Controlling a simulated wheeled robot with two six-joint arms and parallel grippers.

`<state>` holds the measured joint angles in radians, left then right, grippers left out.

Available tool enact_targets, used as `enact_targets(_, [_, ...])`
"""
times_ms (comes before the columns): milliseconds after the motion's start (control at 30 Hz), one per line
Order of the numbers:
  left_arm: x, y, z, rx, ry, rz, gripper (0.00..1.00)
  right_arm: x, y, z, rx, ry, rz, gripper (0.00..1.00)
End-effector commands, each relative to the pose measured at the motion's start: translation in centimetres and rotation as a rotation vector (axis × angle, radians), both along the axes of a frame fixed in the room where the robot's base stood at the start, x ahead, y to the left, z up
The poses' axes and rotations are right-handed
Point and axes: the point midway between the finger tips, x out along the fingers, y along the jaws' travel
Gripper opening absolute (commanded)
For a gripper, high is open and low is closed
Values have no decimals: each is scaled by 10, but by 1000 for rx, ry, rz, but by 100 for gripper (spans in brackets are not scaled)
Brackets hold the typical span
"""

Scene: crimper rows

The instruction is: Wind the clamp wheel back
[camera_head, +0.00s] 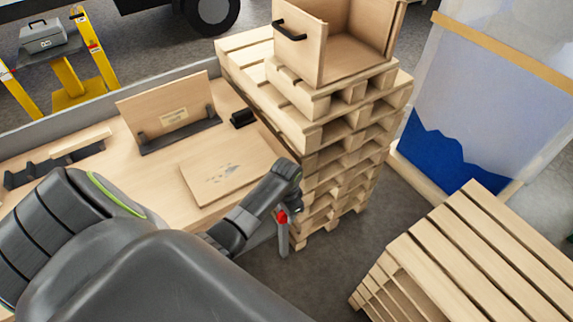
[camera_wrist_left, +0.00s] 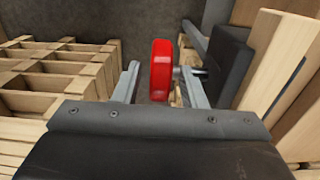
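The red clamp wheel (camera_wrist_left: 161,70) shows nearly edge-on in the wrist view, with a short spindle (camera_wrist_left: 183,72) running right toward a dark block. My left gripper (camera_wrist_left: 160,74) has its two grey fingers apart, one on each side of the wheel, with a visible gap on the left. I cannot tell whether the right finger touches the spindle. In the head view only a small part of the red wheel (camera_head: 282,216) shows, beside the left gripper (camera_head: 284,228) at the workbench's near right edge. My right gripper is not in view.
A wooden workbench (camera_head: 150,190) holds a flat board (camera_head: 215,168), an upright board (camera_head: 165,112) and a black block (camera_head: 242,118). A pallet stack (camera_head: 345,150) with an open wooden box (camera_head: 350,55) stands close by. Another pallet stack (camera_head: 470,260) is at right, with bare floor between.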

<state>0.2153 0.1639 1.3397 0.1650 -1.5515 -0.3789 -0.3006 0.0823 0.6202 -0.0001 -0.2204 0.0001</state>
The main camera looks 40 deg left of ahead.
Motion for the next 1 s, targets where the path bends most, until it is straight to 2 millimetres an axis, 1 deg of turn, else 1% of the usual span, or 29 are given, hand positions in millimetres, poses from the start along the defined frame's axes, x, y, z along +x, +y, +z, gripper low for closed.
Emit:
enact_targets(33, [0, 0, 0, 0, 0, 0, 31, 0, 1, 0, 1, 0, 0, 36])
enact_targets(267, [0, 0, 0, 0, 0, 0, 1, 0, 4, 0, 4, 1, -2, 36])
enact_targets(467, [0, 0, 0, -3, -5, 0, 0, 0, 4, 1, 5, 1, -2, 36])
enact_targets(667, [-2, 1, 1, -24, -53, 0, 0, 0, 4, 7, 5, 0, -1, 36])
enact_targets(833, [-6, 2, 1, -64, -147, 2, 0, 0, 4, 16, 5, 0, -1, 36])
enact_targets(1000, [-10, 4, -3, -120, -281, 3, 0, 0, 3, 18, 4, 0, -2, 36])
